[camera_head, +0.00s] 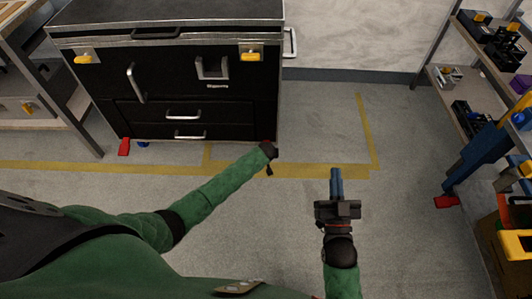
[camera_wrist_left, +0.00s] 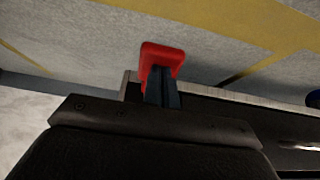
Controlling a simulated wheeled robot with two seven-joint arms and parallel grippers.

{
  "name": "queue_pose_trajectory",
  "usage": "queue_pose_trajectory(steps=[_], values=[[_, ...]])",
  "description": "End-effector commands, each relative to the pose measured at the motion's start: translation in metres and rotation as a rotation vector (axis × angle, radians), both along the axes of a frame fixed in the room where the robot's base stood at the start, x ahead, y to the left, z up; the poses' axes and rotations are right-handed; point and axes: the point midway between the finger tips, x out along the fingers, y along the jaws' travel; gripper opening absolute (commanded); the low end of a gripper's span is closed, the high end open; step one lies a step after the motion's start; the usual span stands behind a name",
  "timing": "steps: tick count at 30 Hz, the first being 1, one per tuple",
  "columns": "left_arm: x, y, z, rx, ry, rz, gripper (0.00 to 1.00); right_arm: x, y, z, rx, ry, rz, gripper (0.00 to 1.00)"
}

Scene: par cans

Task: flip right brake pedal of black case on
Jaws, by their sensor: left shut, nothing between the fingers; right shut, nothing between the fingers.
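The black case (camera_head: 197,88) stands at the back left in the head view. A red brake pedal (camera_head: 124,147) sticks out at its lower left corner. Its lower right corner is mostly hidden behind my left gripper (camera_head: 269,168). In the left wrist view a red pedal (camera_wrist_left: 162,52) lies just beyond the fingertips of my left gripper (camera_wrist_left: 162,80). The shut, empty fingers overlap the pedal's lower part; I cannot tell whether they touch it. My right gripper (camera_head: 337,178) is shut and empty over the floor, right of the case.
A workbench (camera_head: 70,125) stands at the left. A shelf (camera_head: 455,95) with boxes and a blue stand (camera_head: 475,155) with a red foot (camera_head: 446,201) are at the right. Yellow tape (camera_head: 365,130) marks the floor, which is clear between case and shelf.

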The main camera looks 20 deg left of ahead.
Motion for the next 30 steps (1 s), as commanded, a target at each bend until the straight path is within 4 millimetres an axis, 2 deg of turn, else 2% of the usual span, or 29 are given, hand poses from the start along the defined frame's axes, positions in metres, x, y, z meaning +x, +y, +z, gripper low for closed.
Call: queue_pose_trajectory(steps=[6,21,25,27,30], values=[[0.0,0.0,-0.001,0.0,0.0,0.0,0.0,0.0,0.002,-0.018,-0.012,0.042,0.004,0.0],[0.0,0.0,-0.002,0.0,0.0,0.0,0.0,0.002,0.001,-0.011,-0.009,0.031,0.002,0.0],[0.0,0.0,0.0,0.0,0.0,0.0,0.0,0.003,0.002,-0.014,-0.012,0.048,0.004,0.0],[0.0,0.001,0.001,0.0,0.0,0.0,0.0,0.004,0.003,-0.024,-0.022,0.082,0.007,0.0],[0.001,0.001,0.003,0.0,0.0,0.0,0.0,0.002,0.005,-0.055,-0.043,0.166,0.013,0.0]])
